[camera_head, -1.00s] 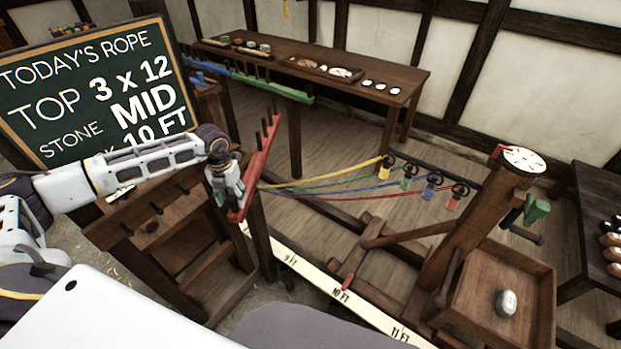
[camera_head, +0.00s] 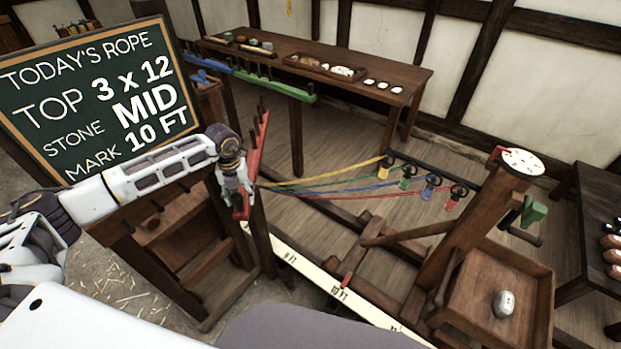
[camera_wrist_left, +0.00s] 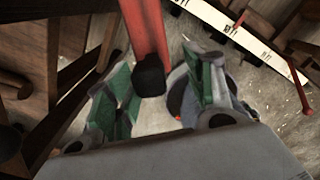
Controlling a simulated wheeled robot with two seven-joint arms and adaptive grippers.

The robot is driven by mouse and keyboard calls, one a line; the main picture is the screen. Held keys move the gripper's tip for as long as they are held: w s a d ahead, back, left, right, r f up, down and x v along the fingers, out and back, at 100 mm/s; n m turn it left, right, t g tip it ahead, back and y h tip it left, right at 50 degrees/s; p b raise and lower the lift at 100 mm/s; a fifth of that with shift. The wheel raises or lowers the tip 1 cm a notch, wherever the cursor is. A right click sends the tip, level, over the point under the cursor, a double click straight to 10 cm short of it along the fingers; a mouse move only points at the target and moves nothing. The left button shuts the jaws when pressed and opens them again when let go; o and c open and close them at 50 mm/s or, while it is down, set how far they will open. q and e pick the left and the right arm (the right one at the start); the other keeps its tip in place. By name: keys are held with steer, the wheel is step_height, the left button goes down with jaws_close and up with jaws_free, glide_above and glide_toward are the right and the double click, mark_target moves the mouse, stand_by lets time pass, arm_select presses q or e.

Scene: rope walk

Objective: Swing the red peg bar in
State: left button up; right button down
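The red peg bar (camera_head: 257,152) sits on a wooden post in the head view, its near end by my left gripper (camera_head: 238,196). Dark pegs stand along it. In the left wrist view the red bar (camera_wrist_left: 148,35) comes in from the top and ends in a black knob. My left gripper (camera_wrist_left: 165,95) is open there, its green-padded fingers on either side of the knob, with a gap visible on the right. Whether a finger touches the bar cannot be told. My right gripper is not in view.
Yellow, green, blue and red strands (camera_head: 335,182) run from near the red bar to coloured hooks at right. A green peg bar (camera_head: 275,84) and a blue one (camera_head: 207,65) stand behind. A marked white rule (camera_head: 300,262) lies low. The chalkboard (camera_head: 100,90) is at left.

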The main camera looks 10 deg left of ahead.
arm_select(q)
steer(key=w+d+r+n, duration=0.2)
steer(key=d+r+n, duration=0.1)
steer(key=r, duration=1.1)
steer(key=s+d+m+t+h, duration=0.1)
steer(key=d+m+h, duration=0.2)
steer(key=d, duration=1.9)
steer(key=shift+s+f+h, duration=0.35)
steer(key=shift+h, duration=2.45)
